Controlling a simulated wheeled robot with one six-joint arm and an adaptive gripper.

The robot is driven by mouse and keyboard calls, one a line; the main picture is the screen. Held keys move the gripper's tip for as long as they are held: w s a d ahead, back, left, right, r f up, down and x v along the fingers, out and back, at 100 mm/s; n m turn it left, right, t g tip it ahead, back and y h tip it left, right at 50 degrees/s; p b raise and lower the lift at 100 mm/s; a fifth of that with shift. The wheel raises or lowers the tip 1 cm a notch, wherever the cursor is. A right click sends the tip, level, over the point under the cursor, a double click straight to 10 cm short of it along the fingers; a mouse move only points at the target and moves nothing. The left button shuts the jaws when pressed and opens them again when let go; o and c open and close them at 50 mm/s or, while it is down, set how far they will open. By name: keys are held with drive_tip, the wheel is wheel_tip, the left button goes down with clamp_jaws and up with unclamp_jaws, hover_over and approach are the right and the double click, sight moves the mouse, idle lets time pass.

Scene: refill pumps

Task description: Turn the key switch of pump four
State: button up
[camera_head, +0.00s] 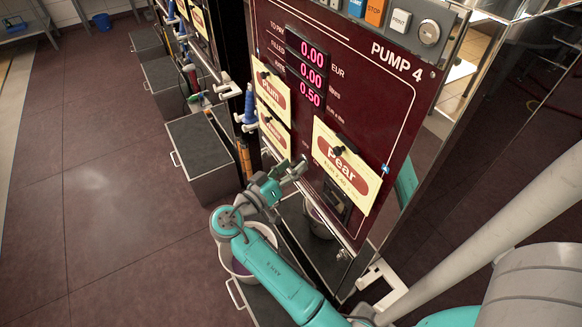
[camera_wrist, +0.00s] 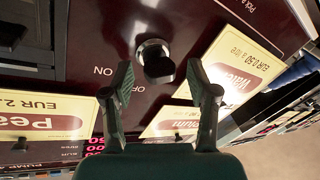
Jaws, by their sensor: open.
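The pump four panel (camera_head: 350,62) is dark red with lit readouts and the words PUMP 4. In the wrist view the key switch (camera_wrist: 154,60) shows as a silver ring with a dark middle part, beside an ON mark. It sits ahead of and between the two fingertips of my gripper (camera_wrist: 158,76), which is open and empty. In the head view my gripper (camera_head: 294,170) is close to the lower panel, left of the Pear card, and the key switch is not clearly visible there. I cannot tell whether a finger touches it.
The yellow Pear card (camera_head: 345,165) and the Plum card (camera_head: 271,92) hang on the panel beside my gripper. A blue-handled nozzle (camera_head: 249,105) hangs at the panel's left side. A bucket (camera_head: 262,238) stands below my arm. Open floor (camera_head: 100,190) lies to the left.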

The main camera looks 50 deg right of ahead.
clamp_jaws()
drive_tip(key=shift+n, duration=0.3)
drive_tip(key=n+y, duration=0.1)
drive_tip(key=n, duration=0.4)
drive_tip(key=shift+w+r+g+y, duration=0.1)
drive_tip(key=shift+r+g+y, duration=0.05)
drive_tip(key=shift+g+y, duration=0.2)
drive_tip(key=n, duration=0.2)
drive_tip(key=n+g+y, duration=0.1)
drive_tip(key=n, duration=0.1)
drive_tip(key=shift+w+g+y, duration=0.1)
drive_tip(key=shift+g+y, duration=0.15)
drive_tip(key=shift+n, duration=0.3)
unclamp_jaws()
